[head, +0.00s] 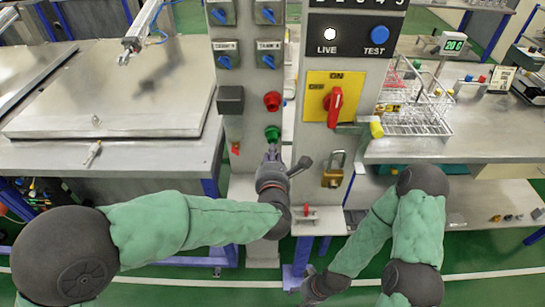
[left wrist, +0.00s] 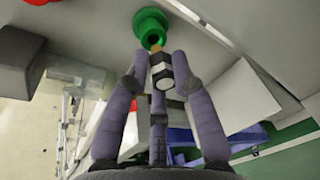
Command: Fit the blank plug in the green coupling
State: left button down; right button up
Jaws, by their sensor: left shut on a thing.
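The green coupling (head: 272,132) sits on the grey panel post, below a red coupling (head: 272,101). In the left wrist view the green coupling (left wrist: 150,22) is at the top, its round opening facing me. My left gripper (head: 271,152) is just below the green coupling. In the left wrist view its fingers (left wrist: 160,74) are shut on the blank plug (left wrist: 162,78), a black and white piece with a brass-coloured tip. The tip is close to the coupling's mouth; I cannot tell whether it touches or enters. My right gripper (head: 303,288) is low, its fingers too small to read.
A dark grey box (head: 230,100) sticks out left of the couplings. A red rotary switch (head: 334,102) on a yellow plate and a brass padlock (head: 334,172) are on the right. A wire rack (head: 415,115) stands on the right bench; a metal lid (head: 120,90) is at left.

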pick_arm(q)
jog(key=shift+b, duration=0.8)
dwell(1.0)
jog(key=shift+r+b+x, duration=0.15)
jog(key=shift+b+x, duration=0.25)
jog(key=shift+x, duration=0.4)
jog(key=shift+r+b+x, duration=0.2)
jog(key=shift+b+x, duration=0.2)
jog(key=shift+x, duration=0.4)
dwell(0.5)
jog(key=c, duration=1)
grip_release()
jog(key=shift+w, duration=0.15)
jog(key=shift+o, duration=0.2)
jog(key=v, duration=0.7)
jog(key=v, duration=1.2)
